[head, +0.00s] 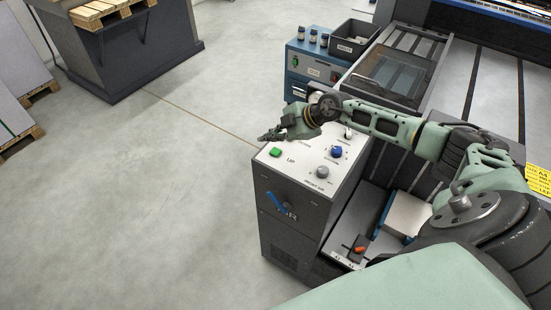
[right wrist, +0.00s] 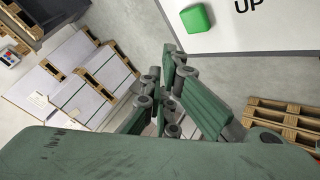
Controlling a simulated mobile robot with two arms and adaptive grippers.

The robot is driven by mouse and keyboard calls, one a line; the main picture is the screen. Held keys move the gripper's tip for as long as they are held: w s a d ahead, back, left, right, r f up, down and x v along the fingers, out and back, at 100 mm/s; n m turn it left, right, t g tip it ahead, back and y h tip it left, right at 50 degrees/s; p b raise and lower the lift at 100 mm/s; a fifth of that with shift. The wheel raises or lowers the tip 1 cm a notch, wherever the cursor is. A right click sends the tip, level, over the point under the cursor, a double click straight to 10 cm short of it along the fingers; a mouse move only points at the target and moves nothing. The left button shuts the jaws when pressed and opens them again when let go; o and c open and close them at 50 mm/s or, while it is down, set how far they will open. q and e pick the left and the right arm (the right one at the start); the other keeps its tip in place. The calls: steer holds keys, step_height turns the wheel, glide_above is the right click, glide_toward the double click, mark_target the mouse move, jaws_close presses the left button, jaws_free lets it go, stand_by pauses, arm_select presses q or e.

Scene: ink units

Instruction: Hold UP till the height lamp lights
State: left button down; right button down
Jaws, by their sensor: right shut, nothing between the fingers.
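The green button (head: 275,152) sits at the left edge of the white top panel (head: 305,158) of a dark control cabinet. It also shows in the right wrist view (right wrist: 196,18), near the printed word UP (right wrist: 249,5). My right gripper (head: 268,136) is shut and empty, near the panel's far left edge, just beyond the button in the picture. In the right wrist view its fingers (right wrist: 172,65) are apart from the button, with floor behind them. I cannot make out a lit height lamp. My left gripper is not in view.
A blue knob (head: 336,152) and a grey knob (head: 322,172) stand on the same panel. A blue box (head: 308,66) with small bottles and a black bin (head: 350,40) are behind. Pallets (head: 18,142) stand at the left. The floor (head: 150,190) between is clear.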

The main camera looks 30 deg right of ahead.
mark_target(275, 152)
steer(key=shift+f+b, duration=0.35)
steer(key=shift+f, duration=1.3)
steer(key=shift+f, duration=0.15)
steer(key=shift+f, duration=0.25)
